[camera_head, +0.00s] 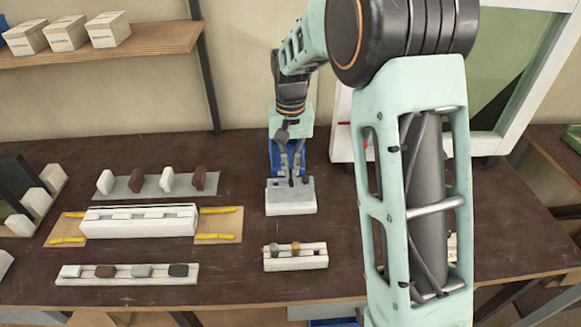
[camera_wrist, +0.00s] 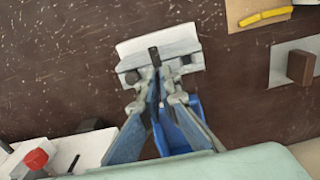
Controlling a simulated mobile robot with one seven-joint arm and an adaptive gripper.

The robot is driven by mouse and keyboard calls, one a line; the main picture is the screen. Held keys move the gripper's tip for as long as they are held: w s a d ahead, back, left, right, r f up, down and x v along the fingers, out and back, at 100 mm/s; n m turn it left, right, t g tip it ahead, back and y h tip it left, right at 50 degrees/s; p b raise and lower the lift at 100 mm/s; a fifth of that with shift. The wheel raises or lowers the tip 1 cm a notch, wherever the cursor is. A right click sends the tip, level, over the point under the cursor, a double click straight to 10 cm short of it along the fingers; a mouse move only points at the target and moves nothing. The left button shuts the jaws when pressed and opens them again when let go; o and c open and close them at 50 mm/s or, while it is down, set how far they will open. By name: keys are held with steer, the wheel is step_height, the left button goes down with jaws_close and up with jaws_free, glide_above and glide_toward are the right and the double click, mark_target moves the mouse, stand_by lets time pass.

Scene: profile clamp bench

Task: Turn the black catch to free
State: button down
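A white block (camera_head: 291,205) stands on the bench at the middle, with a small black catch on it. In the wrist view the white block (camera_wrist: 185,43) is at the top centre. The black catch (camera_wrist: 154,54) there is a narrow dark strip, upright in the picture, just beyond my fingertips. My gripper (camera_head: 291,178) points down at the block; in the wrist view its fingertips (camera_wrist: 160,77) come close together at the catch's lower end. The fingers hide that end, so I cannot tell whether they touch or grip it.
A blue bin (camera_head: 275,155) stands right behind the block. A small white rail (camera_head: 296,262) with two knobs is in front. To the left are a long white profile (camera_head: 140,221), a grey plate (camera_head: 150,186) with several pieces, and a front rail (camera_head: 125,279) with several pieces, one black.

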steer(key=c, duration=2.6)
jaws_free()
steer(key=shift+c, duration=0.2)
steer(key=o, duration=0.4)
steer(key=shift+o, duration=0.2)
step_height(320, 180, up, 12)
